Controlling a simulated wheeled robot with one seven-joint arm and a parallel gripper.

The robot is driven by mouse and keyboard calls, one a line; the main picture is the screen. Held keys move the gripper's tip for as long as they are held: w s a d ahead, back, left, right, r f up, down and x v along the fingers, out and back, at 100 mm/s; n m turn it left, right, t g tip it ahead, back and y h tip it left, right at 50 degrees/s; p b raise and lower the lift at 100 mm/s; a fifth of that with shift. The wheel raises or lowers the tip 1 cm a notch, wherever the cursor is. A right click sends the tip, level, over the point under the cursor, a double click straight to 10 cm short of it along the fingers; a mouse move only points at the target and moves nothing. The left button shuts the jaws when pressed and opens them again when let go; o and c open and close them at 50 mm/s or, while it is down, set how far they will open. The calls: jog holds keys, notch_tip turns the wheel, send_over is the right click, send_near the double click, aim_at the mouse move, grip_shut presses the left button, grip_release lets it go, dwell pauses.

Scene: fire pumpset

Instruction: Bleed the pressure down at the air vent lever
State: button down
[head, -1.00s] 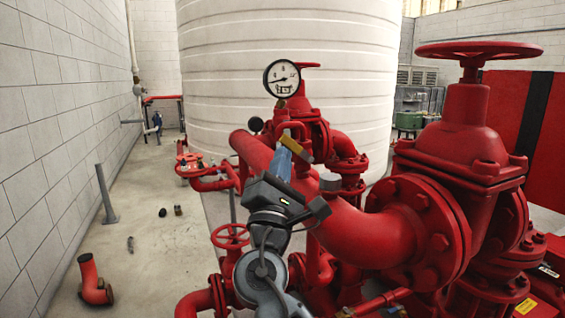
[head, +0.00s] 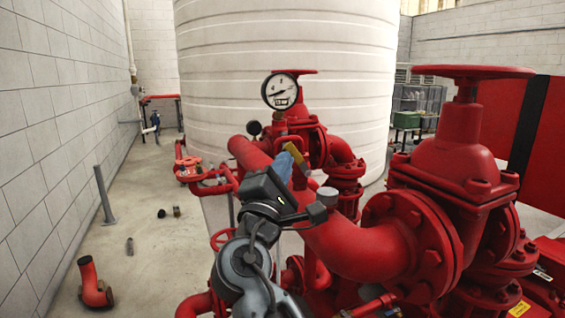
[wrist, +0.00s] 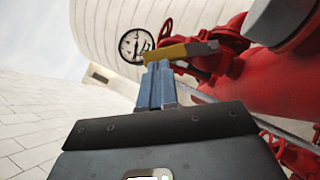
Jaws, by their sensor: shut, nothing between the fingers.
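The air vent lever has a yellow handle (head: 298,155), standing below the gauge beside the red pipework in the head view. The yellow handle also shows in the wrist view (wrist: 180,51), lying across just beyond my fingertips. My gripper (head: 284,158) has blue fingers, shut with nothing between them. In the wrist view the fingers (wrist: 158,66) are close together with their tips at the handle's near side; I cannot tell whether they touch it. The pressure gauge (head: 282,90) has a white dial and shows also in the wrist view (wrist: 135,46). Its reading is too small to tell.
A thick red pipe (head: 350,236) and a large red valve (head: 455,150) crowd my arm on the right. A white tank (head: 285,45) stands behind. The floor (head: 130,215) at left is mostly open, with a loose red elbow (head: 92,285) and a grey post (head: 105,195).

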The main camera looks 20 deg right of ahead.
aim_at(295, 149)
jog(key=r+m+g+p, duration=0.1)
jog(key=d+r+m+g+p, duration=0.1)
jog(key=shift+m, duration=0.4)
jog(key=shift+d+r+p, duration=0.45)
jog(key=shift+d+p, duration=0.1)
jog(key=shift+d, duration=0.1)
jog(key=shift+d+r, duration=0.1)
jog(key=shift+d, duration=0.05)
